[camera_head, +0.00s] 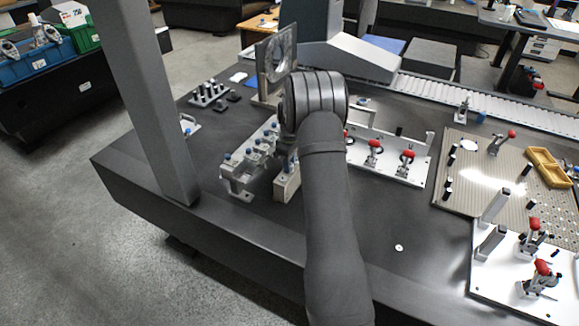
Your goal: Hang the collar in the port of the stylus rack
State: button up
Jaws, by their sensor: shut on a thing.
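The stylus rack (236,181) appears to be the pale metal stand left of my arm, with several blue-topped styluses along it. Its right end lies close to my arm, and I cannot make out which port is free. My gripper is hidden behind my own arm, which rises from the bottom edge and bends at a dark joint above the rack's right side. I cannot make out the collar; nothing in view is clearly it.
A pale block (287,186) stands right of the rack. A white plate (390,172) with red-handled clamps lies right of my arm. An upright framed plate (262,74) stands behind. A grey gantry column (150,100) rises at left.

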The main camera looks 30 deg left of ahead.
jog(key=shift+r, duration=3.75)
notch_tip(320, 180, up, 5)
send_over(232, 159)
jog(key=s+d, duration=0.1)
jog(key=d, duration=0.5)
notch_tip(232, 159, down, 8)
jog(key=shift+f, duration=0.25)
jog(key=shift+a+f, duration=0.1)
jog(key=shift+f, duration=0.15)
jog(key=o, duration=1.1)
jog(key=shift+c, duration=0.2)
